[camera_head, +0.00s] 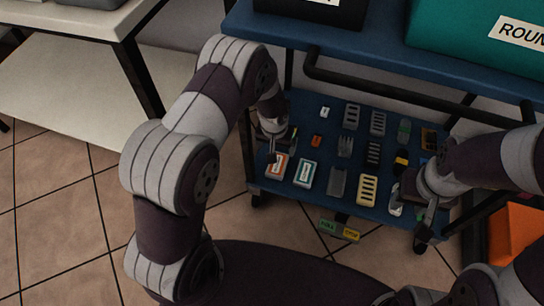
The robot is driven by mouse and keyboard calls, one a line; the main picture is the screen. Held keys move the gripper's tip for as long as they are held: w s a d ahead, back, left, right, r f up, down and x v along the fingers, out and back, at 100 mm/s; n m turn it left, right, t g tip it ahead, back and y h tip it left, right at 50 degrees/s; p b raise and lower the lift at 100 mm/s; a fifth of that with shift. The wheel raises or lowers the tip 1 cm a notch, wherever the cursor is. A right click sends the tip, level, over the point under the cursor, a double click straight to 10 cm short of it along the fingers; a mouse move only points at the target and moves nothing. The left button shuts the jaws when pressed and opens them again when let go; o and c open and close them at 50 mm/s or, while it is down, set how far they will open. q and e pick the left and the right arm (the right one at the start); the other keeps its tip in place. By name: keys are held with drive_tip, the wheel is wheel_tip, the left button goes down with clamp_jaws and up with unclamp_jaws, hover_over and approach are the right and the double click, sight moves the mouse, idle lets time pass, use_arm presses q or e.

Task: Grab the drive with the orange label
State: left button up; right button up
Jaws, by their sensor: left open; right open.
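The drive with the orange label (276,168) lies on the lower blue shelf (322,200) of a cart, at the shelf's front left. Its label is orange with a white patch. My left gripper (272,152) is open just above and behind it, close to its far end; I cannot tell whether they touch. A similar drive with a teal label (305,174) lies just to its right. My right gripper (428,214) is open at the front right of the shelf, far from the orange-labelled drive.
Several small parts, such as a yellow slotted piece (367,190) and a grey plate (337,183), lie in rows on the shelf. The cart's upper shelf (380,52) and a black bar (400,90) overhang its back. An orange box (515,232) stands at right.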

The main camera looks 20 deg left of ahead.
use_arm(q)
drive_tip(key=b, duration=0.3)
hover_over(277, 164)
drive_tip(key=f, duration=0.6)
drive_tip(key=shift+s+f, duration=0.35)
drive_tip(key=f+b, duration=0.5)
drive_tip(key=shift+w+f, duration=0.1)
drive_tip(key=shift+w, duration=0.2)
drive_tip(key=shift+r, duration=0.2)
drive_tip(key=c, duration=1.2)
